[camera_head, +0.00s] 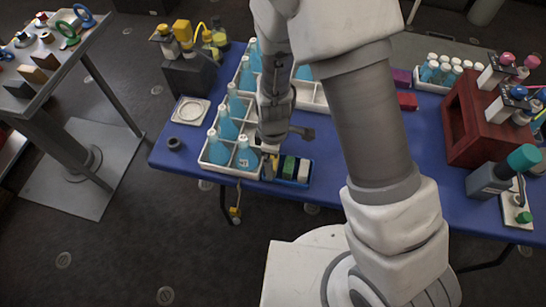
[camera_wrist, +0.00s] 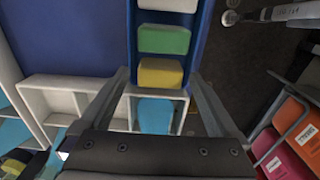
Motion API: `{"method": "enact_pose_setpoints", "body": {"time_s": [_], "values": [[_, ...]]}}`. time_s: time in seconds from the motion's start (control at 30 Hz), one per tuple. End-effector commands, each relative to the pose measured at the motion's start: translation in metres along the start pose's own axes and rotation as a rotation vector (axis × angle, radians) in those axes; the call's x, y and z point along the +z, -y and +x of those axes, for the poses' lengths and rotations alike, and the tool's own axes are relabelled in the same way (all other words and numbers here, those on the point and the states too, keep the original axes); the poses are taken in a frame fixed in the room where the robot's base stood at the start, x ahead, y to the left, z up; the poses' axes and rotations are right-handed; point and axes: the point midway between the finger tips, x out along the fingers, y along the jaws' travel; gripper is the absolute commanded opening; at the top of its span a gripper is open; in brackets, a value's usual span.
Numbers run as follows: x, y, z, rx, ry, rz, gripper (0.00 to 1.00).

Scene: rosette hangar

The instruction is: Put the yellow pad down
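The yellow pad (camera_wrist: 160,73) lies in line with a green pad (camera_wrist: 164,40) and a white pad (camera_wrist: 168,5) in a narrow blue tray (camera_wrist: 131,35). It is at the tray's end nearest my gripper in the wrist view. My gripper (camera_wrist: 160,72) is open, its fingers spread on either side of the yellow pad with a gap at each side. In the head view, my gripper (camera_head: 268,150) is over the tray's left end at the table's front edge. There the green pad (camera_head: 289,167) and white pad (camera_head: 303,171) show, while the yellow pad is mostly hidden.
A white divided crate (camera_head: 228,168) with several blue bottles stands just left of the tray. A white square dish (camera_head: 190,111) and a dark ring (camera_head: 175,144) lie further left on the blue table (camera_head: 330,185). A dark red stand (camera_head: 470,125) is at the right.

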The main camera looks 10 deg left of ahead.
Motion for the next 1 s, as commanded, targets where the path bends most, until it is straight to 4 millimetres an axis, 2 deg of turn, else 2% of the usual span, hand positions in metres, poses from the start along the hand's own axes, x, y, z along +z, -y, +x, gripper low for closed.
{"method": "enact_pose_setpoints", "body": {"time_s": [0.2,0.33,0.8,1.0], "values": [[0.0,0.0,-0.002,0.0,0.0,0.0,0.97],[0.0,-0.001,-0.011,0.002,-0.002,0.0,0.97],[-0.001,-0.001,-0.1,0.003,-0.002,-0.001,0.97],[0.0,0.0,-0.12,0.001,-0.001,0.0,0.97]]}}
